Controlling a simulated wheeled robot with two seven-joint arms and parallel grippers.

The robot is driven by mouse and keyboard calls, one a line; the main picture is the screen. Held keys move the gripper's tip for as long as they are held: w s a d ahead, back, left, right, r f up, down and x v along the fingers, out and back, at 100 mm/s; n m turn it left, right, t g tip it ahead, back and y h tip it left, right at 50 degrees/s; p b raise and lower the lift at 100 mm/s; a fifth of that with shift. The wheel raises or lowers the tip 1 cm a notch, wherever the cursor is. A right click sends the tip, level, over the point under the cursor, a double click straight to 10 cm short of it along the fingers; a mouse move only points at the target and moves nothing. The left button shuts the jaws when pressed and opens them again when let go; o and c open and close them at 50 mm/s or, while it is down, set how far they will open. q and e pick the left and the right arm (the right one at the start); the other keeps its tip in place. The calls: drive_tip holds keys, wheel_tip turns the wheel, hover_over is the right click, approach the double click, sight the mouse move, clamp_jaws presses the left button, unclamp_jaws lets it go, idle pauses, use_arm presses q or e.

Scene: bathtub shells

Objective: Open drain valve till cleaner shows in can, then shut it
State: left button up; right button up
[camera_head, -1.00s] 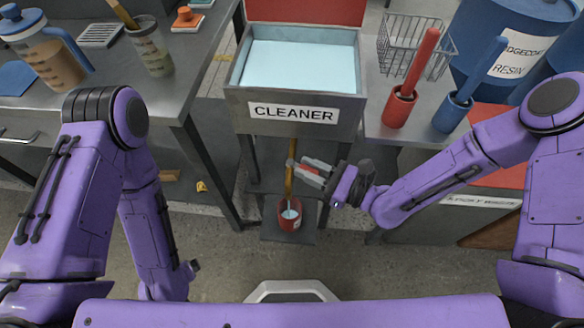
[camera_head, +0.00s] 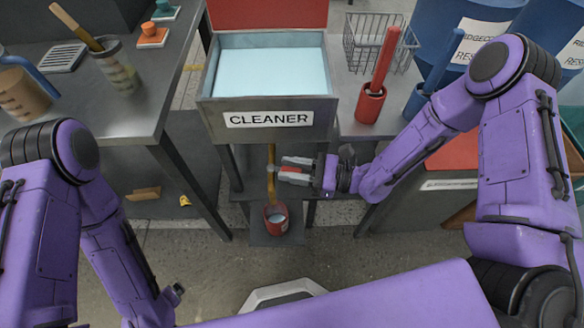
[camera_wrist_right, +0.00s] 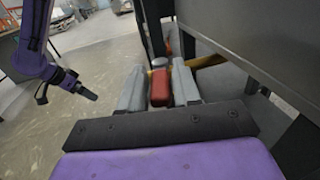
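The tank labelled CLEANER (camera_head: 268,119) holds pale blue liquid. A yellow pipe (camera_head: 271,158) comes down below it, above a small red can (camera_head: 276,226) on a low shelf. Pale blue shows inside the can; I cannot make out a stream. My right gripper (camera_head: 293,169) has its grey fingers on either side of the red valve handle (camera_wrist_right: 160,88), just right of the pipe. In the right wrist view the fingers (camera_wrist_right: 160,92) sit close against the handle. My left gripper (camera_wrist_right: 84,92) hangs low, away from the tank; its fingers are too small to read.
A steel counter (camera_head: 110,110) with jars stands left. At right are a red cup with a red-handled tool (camera_head: 370,104), a wire basket (camera_head: 385,45) and blue resin drums (camera_head: 465,35). The tank's legs stand close to my right gripper. The floor in front is open.

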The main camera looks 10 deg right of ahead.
drive_tip(key=v, duration=1)
drive_tip(key=shift+s+d, duration=0.15)
drive_tip(key=shift+d, duration=0.1)
drive_tip(key=shift+c, duration=0.3)
